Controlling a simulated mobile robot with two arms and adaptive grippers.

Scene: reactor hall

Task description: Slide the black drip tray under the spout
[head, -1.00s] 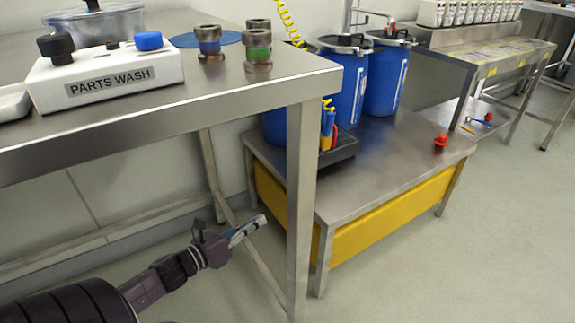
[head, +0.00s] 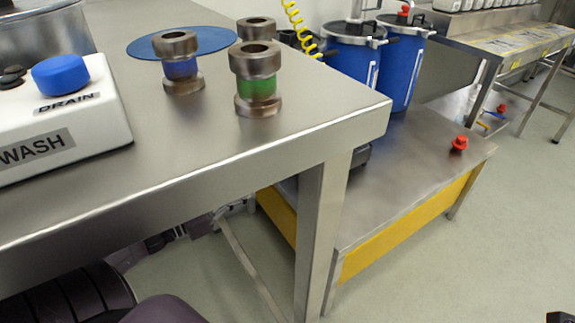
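A narrow strip of a dark tray-like thing (head: 360,156) shows on the low steel bench, beside the table corner that hides most of it. I cannot tell for sure that it is the black drip tray. Two blue drums (head: 352,55) (head: 405,62) with dark lids stand on that bench; I cannot make out a spout. My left arm is low at the left, below the steel table. Its gripper (head: 218,214) is partly hidden by the table edge, and its finger state is unclear. My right gripper cannot be made out.
The steel table (head: 225,150) fills the left, its corner and leg (head: 322,230) standing before the low bench (head: 410,185) with its yellow side. A red knob-like part (head: 459,144) lies on the bench.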

